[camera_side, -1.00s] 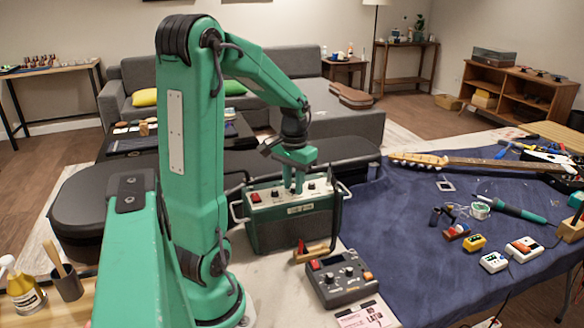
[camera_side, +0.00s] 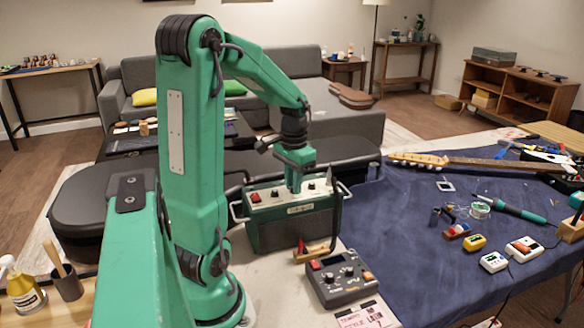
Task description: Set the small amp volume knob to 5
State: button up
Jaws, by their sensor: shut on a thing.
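The small amp (camera_side: 292,232) is a green box with a pale control panel on top, standing on the table in front of my arm. A red switch (camera_side: 255,198) is at the left of the panel, with dark knobs (camera_side: 274,193) along it. My gripper (camera_side: 295,189) points down at the middle of the panel and is shut on a knob there. The fingers hide that knob, so its pointer and the number it stands at cannot be read. Which knob is the volume knob is too small to tell.
Metal handles (camera_side: 346,191) stand up at the amp's sides. A grey pedal box (camera_side: 341,277) with knobs and a small wooden block with a red part (camera_side: 311,251) lie in front. A guitar neck (camera_side: 470,162) and tools lie on the blue cloth (camera_side: 400,240) to the right.

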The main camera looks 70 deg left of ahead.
jog(key=m, duration=0.4)
jog(key=shift+m, duration=2.9)
jog(key=o, duration=0.5)
jog(key=n, duration=0.4)
jog(key=shift+n, duration=2.5)
